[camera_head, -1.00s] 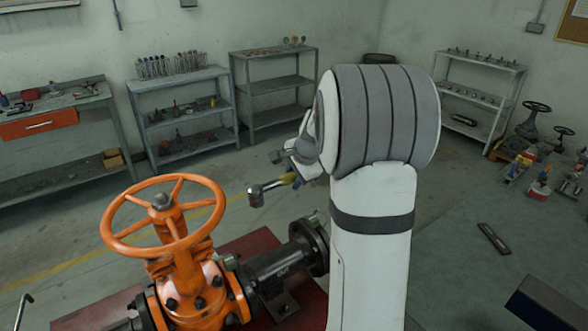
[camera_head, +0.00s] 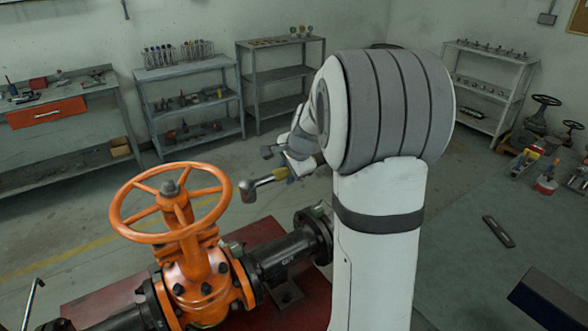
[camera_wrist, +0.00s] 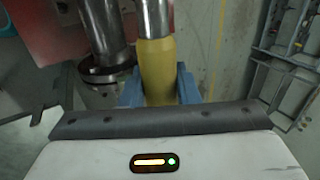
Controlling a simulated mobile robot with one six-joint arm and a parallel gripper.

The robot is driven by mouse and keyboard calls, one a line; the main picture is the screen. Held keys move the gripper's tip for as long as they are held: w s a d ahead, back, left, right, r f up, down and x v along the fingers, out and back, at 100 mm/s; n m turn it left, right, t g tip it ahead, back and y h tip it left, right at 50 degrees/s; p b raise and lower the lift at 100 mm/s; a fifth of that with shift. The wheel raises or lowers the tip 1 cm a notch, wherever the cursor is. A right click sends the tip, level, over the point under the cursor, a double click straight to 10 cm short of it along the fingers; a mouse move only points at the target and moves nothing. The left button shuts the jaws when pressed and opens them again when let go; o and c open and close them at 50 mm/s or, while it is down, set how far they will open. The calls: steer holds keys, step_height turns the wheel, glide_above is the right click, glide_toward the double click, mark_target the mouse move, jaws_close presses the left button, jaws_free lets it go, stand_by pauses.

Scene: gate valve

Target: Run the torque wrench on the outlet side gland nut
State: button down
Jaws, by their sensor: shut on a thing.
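The torque wrench (camera_head: 265,180) has a metal head and shaft and a yellow handle. My gripper (camera_wrist: 158,88) is shut on that yellow handle (camera_wrist: 157,64), with a blue finger on each side. In the head view, the wrench's head points left, beside the right rim of the orange handwheel (camera_head: 170,188), apart from it in the picture. The orange gate valve (camera_head: 200,275) stands below. A greyish nut (camera_head: 232,248) shows on its right side; I cannot tell whether it is the outlet side gland nut. My arm hides part of the right pipe and most of the gripper in the head view.
A black flanged pipe (camera_head: 280,252) runs right from the valve over a red base plate (camera_head: 90,306). A flange (camera_wrist: 105,72) shows left of the wrench in the wrist view. Shelves (camera_head: 190,90) and a workbench (camera_head: 60,115) line the back wall. Floor between is clear.

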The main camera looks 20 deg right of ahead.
mark_target(250, 183)
steer(key=shift+s+a+r+p, duration=0.1)
steer(key=shift+s+a+p, duration=0.3)
steer(key=shift+a, duration=1.35)
steer(key=shift+s+a+f+p, duration=0.15)
steer(key=shift+a+p, duration=0.35)
steer(key=shift+a, duration=1.25)
steer(key=shift+s+a+r+p, duration=0.15)
steer(key=shift+s+a+p, duration=0.25)
steer(key=shift+a, duration=1.35)
steer(key=shift+s+a, duration=0.1)
steer(key=shift+a, duration=0.25)
steer(key=shift+f+b, duration=0.7)
steer(key=shift+f, duration=0.65)
